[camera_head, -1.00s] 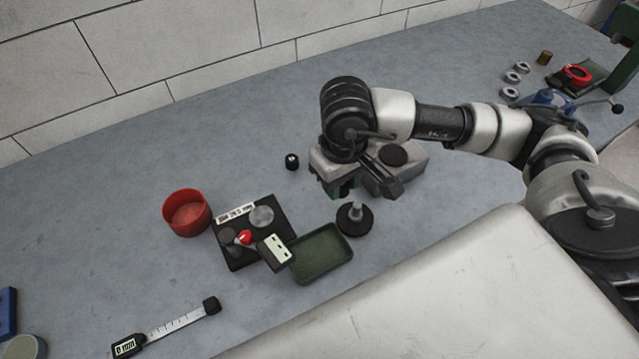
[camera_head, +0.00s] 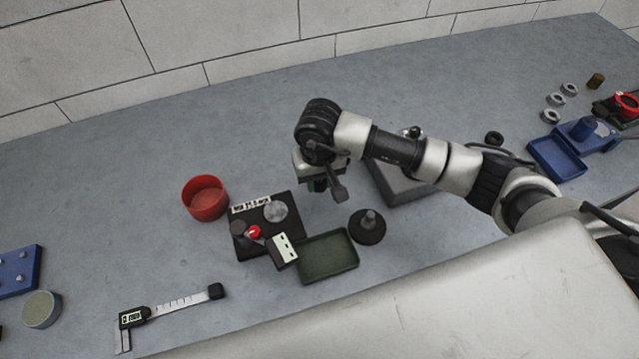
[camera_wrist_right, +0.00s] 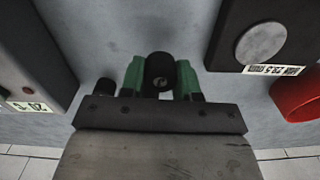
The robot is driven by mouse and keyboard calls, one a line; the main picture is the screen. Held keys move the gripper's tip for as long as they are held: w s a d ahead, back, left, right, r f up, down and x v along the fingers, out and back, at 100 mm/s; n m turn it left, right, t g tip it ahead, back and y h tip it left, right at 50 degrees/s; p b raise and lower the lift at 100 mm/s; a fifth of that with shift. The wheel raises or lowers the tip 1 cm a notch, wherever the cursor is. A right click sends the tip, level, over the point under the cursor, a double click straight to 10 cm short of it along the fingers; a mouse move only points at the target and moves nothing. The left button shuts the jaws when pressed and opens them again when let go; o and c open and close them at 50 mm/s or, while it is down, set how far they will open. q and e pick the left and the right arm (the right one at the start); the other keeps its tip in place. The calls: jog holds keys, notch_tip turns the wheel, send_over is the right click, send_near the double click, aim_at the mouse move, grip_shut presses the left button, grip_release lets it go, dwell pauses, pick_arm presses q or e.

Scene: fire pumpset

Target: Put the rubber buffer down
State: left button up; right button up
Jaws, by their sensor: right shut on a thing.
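My right gripper (camera_head: 317,184) is above the bench, between the black gauge base (camera_head: 262,212) and the grey block. In the right wrist view its green fingers (camera_wrist_right: 161,80) are shut on a dark round-ended piece, which I take to be the rubber buffer (camera_wrist_right: 160,72). In the head view the hand hides this piece. I cannot tell whether it touches the bench. A small black thing (camera_wrist_right: 105,87) shows beside the fingers in the wrist view. My left gripper is not in view.
A red cup (camera_head: 204,198) stands left of the gauge base. A green tray (camera_head: 328,256) and a black disc with a peg (camera_head: 368,226) are in front. The grey block (camera_head: 398,184) is to the right. A caliper (camera_head: 168,306) lies front left.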

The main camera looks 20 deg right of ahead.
aim_at(320, 188)
notch_tip(320, 188, down, 2)
jog(key=shift+s+f, duration=0.1)
jog(key=shift+f, duration=0.4)
jog(key=shift+f, duration=0.2)
jog(key=o, duration=1)
jog(key=shift+r, duration=0.15)
